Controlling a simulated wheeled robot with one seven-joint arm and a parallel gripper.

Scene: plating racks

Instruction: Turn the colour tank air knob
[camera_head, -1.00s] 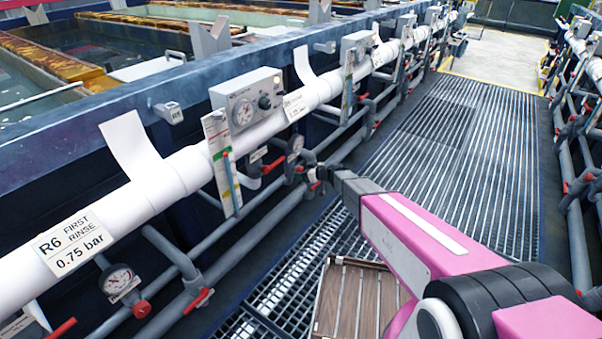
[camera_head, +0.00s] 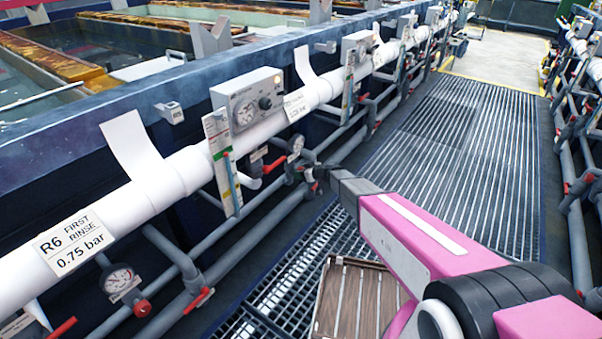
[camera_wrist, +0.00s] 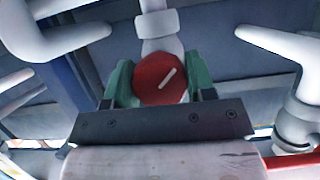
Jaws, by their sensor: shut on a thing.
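The air knob is a round red knob (camera_wrist: 160,79) with a pale slanted line on its face, seen in the wrist view on a grey pipe fitting (camera_wrist: 158,28). The line runs from lower left to upper right. My gripper (camera_wrist: 160,85) has its green-padded fingers on both sides of the knob and is shut on it. In the head view my gripper (camera_head: 316,178) reaches the pipework below the white main pipe, beside a round gauge (camera_head: 295,147). The knob is small there and mostly hidden by the gripper.
A grey control box (camera_head: 247,98) sits above the white pipe (camera_head: 160,187), with a hanging label strip (camera_head: 222,165) nearby. Grey pipes crowd both sides of my gripper. A wooden slatted crate (camera_head: 357,300) stands on the grating under my arm. The grated walkway (camera_head: 455,160) beyond is clear.

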